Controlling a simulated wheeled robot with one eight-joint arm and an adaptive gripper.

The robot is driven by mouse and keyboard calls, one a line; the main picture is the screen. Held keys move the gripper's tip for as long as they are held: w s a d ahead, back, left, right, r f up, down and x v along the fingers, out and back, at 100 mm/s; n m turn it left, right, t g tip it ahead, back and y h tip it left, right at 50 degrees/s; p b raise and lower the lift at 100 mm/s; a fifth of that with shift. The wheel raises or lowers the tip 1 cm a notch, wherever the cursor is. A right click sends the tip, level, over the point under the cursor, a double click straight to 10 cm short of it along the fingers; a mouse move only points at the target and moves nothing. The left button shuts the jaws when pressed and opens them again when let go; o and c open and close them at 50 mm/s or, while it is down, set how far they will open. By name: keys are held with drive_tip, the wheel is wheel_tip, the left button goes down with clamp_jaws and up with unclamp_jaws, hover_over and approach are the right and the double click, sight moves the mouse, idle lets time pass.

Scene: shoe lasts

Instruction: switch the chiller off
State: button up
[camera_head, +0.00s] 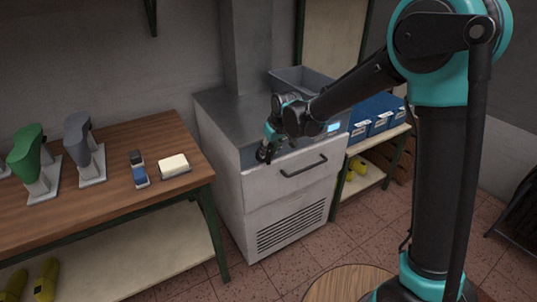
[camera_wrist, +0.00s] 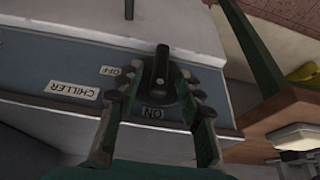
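The chiller (camera_head: 283,215) is a pale metal cabinet with a dark bar handle and a vent grille. In the wrist view its blue-grey panel (camera_wrist: 40,65) bears a "CHILLER" label (camera_wrist: 72,90), an "OFF" label (camera_wrist: 110,71) and an "ON" label (camera_wrist: 153,113). A black rotary knob (camera_wrist: 161,62) has its grip bar lying roughly up and down in that view, one end towards "ON". My gripper (camera_wrist: 157,76) is open, its fingers on either side of the knob with gaps showing; contact cannot be told. In the head view my gripper (camera_head: 265,153) is at the panel's left part and hides the knob.
A wooden bench (camera_head: 120,205) at left holds green and grey shoe lasts, a small blue-and-dark item and a cream block. A grey bin (camera_head: 300,78) sits on the chiller's back. Blue boxes (camera_head: 380,122) stand on a shelf at right. The floor before the chiller is clear.

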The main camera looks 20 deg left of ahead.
drive_tip(key=shift+x, duration=1.25)
clamp_jaws()
